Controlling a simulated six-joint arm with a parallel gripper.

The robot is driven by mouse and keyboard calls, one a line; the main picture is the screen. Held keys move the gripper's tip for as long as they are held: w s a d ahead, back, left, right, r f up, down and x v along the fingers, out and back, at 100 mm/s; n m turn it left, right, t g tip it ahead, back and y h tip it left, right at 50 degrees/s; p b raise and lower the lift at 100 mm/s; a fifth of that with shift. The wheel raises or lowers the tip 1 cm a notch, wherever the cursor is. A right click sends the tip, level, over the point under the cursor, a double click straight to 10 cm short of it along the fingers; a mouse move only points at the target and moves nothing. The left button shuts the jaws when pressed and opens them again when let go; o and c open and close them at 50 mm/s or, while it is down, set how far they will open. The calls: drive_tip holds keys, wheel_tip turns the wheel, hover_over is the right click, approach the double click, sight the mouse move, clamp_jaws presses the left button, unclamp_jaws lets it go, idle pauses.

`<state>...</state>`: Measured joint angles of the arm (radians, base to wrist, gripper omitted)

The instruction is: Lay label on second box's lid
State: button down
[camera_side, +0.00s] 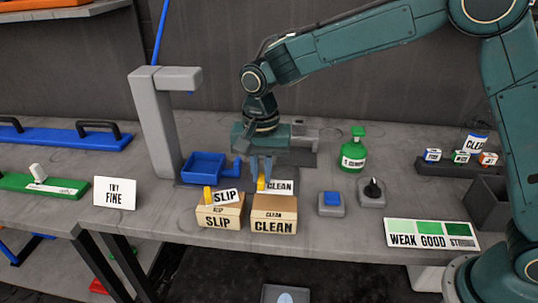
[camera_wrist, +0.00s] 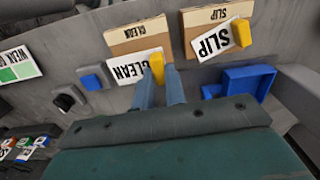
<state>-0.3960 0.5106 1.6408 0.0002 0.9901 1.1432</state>
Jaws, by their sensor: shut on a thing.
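My gripper (camera_side: 262,172) is shut on the yellow tab (camera_wrist: 157,68) of the white CLEAN label (camera_side: 281,187). The label lies flat and face up under the fingers, at the back edge of the cardboard CLEAN box (camera_side: 273,226). In the wrist view the label (camera_wrist: 127,69) overlaps part of the box's top (camera_wrist: 138,38); I cannot tell whether it touches the lid. To the left in the side view stands the SLIP box (camera_side: 219,223). A white SLIP label (camera_side: 227,197) with its own yellow tab (camera_side: 207,194) lies tilted across its lid.
A blue tray (camera_side: 204,168) and a grey post (camera_side: 155,120) stand behind left. A blue button (camera_side: 332,199) and a black knob (camera_side: 373,189) sit right of the CLEAN box. A green bottle (camera_side: 353,152) and a WEAK/GOOD/STRONG card (camera_side: 432,234) are farther right.

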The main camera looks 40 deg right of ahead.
sight(262, 186)
drive_tip(key=shift+f, duration=2.2)
drive_tip(key=shift+f, duration=0.1)
drive_tip(key=c, duration=1.5)
unclamp_jaws()
drive_tip(key=shift+o, duration=0.2)
wheel_tip(262, 186, up, 12)
drive_tip(key=shift+r, duration=0.1)
drive_tip(key=shift+r, duration=0.1)
